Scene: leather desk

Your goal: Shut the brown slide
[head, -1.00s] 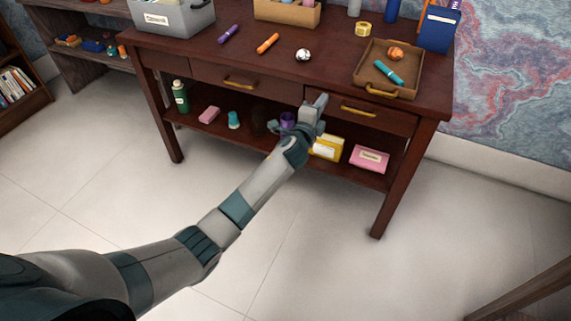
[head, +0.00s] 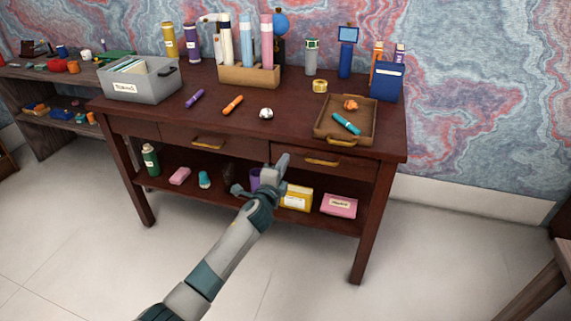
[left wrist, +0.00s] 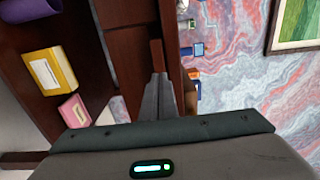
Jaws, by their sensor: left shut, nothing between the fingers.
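The desk front has two brown wooden slides, or drawers, with brass handles: a left one (head: 185,140) and a right one (head: 350,170). The right slide's front seems to stand slightly proud, but I cannot tell how far it is open. My left gripper (head: 282,160) is shut and empty, in front of the right slide's left end and left of its handle (head: 322,161). In the left wrist view the closed fingers (left wrist: 158,85) point along the brown wooden fronts (left wrist: 130,60); whether they touch is unclear. My right gripper is out of view.
The desk top (head: 290,105) holds a tray (head: 318,128) with a teal marker, a grey file box (head: 150,88) and a pen holder (head: 250,76). The lower shelf holds a yellow box (head: 297,199) and pink box (head: 339,206). The floor in front is clear.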

